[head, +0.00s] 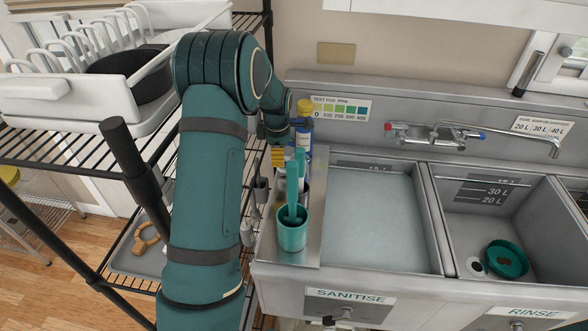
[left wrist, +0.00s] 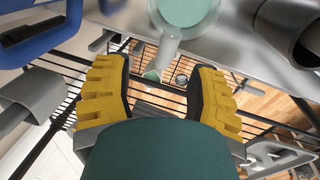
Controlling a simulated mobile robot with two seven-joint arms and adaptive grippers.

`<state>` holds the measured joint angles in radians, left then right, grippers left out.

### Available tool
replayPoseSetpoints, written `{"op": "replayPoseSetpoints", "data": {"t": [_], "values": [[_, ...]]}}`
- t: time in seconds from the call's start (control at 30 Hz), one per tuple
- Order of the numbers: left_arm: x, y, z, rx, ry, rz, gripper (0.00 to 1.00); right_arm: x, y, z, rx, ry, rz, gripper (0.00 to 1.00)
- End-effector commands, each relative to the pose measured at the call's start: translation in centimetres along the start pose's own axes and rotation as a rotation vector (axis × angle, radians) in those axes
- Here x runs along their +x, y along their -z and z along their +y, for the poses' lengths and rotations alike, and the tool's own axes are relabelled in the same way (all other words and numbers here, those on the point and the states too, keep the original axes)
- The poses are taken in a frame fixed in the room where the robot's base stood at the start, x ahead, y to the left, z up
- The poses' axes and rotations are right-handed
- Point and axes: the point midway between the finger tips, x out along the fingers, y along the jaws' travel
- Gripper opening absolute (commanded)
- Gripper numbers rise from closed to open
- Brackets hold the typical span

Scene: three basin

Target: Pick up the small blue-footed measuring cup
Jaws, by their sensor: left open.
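I cannot make out the small blue-footed measuring cup for certain in either view; my left arm and gripper cover part of the narrow steel ledge left of the sinks. My left gripper (head: 278,158) is over the back part of that ledge, its yellow fingers beside a blue bottle. In the left wrist view, its two yellow fingers (left wrist: 157,95) stand wide apart with nothing gripped between them. A pale green round piece with a stem (left wrist: 185,12) is at the top, beyond the fingertips. My right gripper is not in view.
A teal cup (head: 292,236) holding a teal-handled tool stands at the ledge's front. The blue bottle (head: 304,140) stands at its back. A black wire rack (head: 75,155) stands left.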

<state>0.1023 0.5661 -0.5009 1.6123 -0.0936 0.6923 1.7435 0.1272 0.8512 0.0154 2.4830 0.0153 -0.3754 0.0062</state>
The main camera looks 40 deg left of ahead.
Motion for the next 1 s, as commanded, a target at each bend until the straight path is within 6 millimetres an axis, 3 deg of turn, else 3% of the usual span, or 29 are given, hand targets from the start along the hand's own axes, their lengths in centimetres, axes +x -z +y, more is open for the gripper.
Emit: {"op": "replayPoseSetpoints", "data": {"t": [0.17,0.47,0.73,0.9,1.0], "values": [[1.0,0.0,-0.2,0.0,0.002,0.0,0.56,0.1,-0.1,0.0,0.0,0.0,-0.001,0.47],[5.0,-0.2,-0.6,-0.001,0.002,0.0,0.56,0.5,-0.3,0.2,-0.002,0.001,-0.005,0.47],[5.2,-0.2,-0.5,0.0,-0.001,-0.001,0.55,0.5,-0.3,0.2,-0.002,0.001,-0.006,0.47],[5.2,-0.2,-0.6,0.0,-0.001,0.0,0.0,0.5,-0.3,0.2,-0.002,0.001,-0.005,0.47],[5.2,-0.2,-0.6,0.0,0.0,0.0,0.0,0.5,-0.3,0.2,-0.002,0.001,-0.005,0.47]]}}
